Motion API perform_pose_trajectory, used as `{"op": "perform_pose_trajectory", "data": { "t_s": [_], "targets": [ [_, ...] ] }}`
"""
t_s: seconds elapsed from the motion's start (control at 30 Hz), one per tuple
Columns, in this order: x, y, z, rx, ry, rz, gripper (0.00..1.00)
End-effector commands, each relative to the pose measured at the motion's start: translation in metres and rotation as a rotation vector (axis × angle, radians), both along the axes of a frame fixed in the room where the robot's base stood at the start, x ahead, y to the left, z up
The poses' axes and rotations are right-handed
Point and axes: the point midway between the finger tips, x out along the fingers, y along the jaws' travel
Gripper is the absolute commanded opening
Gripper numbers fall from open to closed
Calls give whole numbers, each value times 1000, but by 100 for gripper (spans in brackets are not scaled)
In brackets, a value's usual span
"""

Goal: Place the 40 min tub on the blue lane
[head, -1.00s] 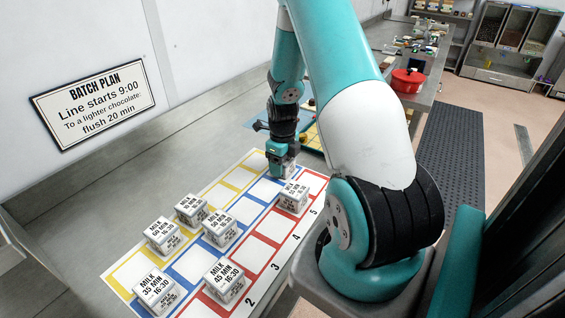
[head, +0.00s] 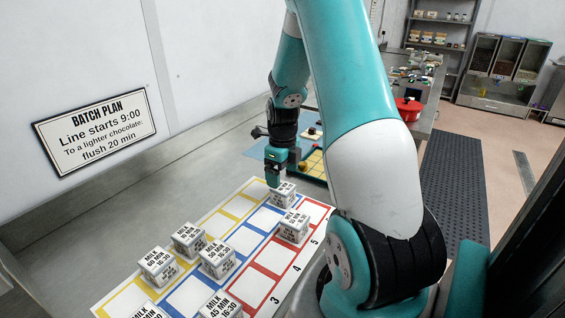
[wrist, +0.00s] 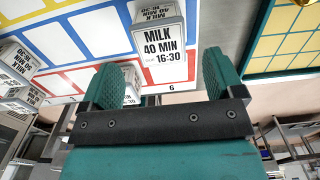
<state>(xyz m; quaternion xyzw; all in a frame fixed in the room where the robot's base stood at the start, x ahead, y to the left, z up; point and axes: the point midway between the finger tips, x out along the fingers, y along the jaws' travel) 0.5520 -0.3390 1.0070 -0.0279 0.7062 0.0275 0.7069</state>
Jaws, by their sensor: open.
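The 40 min tub (head: 283,194), a white tub with a printed label, stands upright at the far end of the blue lane (head: 244,238) on the lane sheet. Its label, "MILK 40 MIN 16:30", reads clearly in the wrist view (wrist: 163,42). My gripper (head: 275,182) is just above and behind it, open and empty. In the wrist view my two teal fingers (wrist: 162,75) are spread apart, with the tub beyond them and nothing held between them.
A tub (head: 293,227) stands close by in the red lane. Several more tubs, such as one at the yellow lane (head: 188,239) and one at the blue lane (head: 217,258), stand nearer. A yellow grid tray (head: 313,163) lies behind. A batch plan sign (head: 95,132) hangs on the wall.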

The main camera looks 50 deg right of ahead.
Motion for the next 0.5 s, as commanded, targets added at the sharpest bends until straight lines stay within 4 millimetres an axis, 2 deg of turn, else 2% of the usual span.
{"op": "perform_pose_trajectory", "data": {
  "t_s": [0.1, 0.2, 0.33, 0.5],
  "targets": [
    [1, 0, 23, -3, -4, 0, 87],
    [0, 0, 38, -2, -3, 0, 87],
    [0, 0, 49, -1, -1, 0, 87],
    [1, 3, 54, 1, -2, 23, 87]
  ]
}}
